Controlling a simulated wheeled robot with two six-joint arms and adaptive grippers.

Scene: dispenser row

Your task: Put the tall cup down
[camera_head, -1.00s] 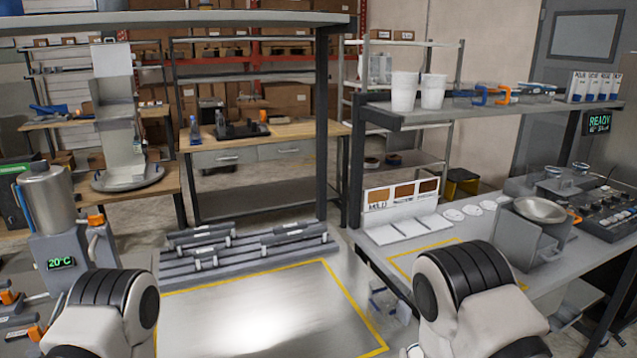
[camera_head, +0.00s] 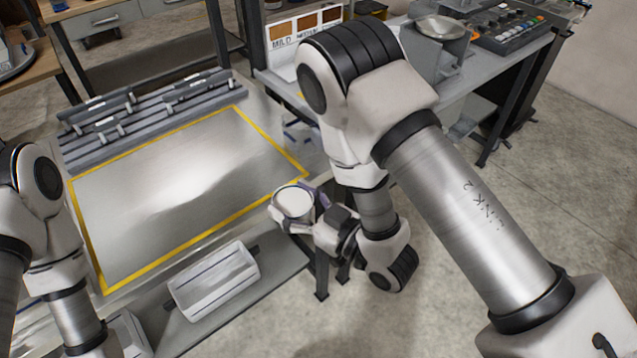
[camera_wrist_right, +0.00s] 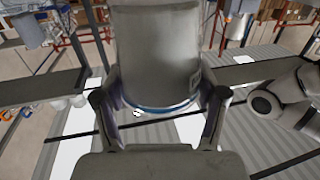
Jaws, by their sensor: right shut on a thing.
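The tall cup (camera_head: 293,202) is pale and is seen mostly from above in the head view, just past the right front corner of the yellow-outlined metal table (camera_head: 185,170). My right gripper (camera_head: 300,211) is shut around its side. In the right wrist view the cup (camera_wrist_right: 158,60) fills the upper middle, grey with a blue band near its lower end in the picture, between the two fingers (camera_wrist_right: 160,112). The cup's base is hidden in the head view. My left arm shows at the left edge of the head view, but its fingers do not show.
A white tray (camera_head: 213,281) lies on a grey ledge in front. The side bench (camera_head: 465,90) holds sample cards, a scale and a control panel. The outlined area is clear.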

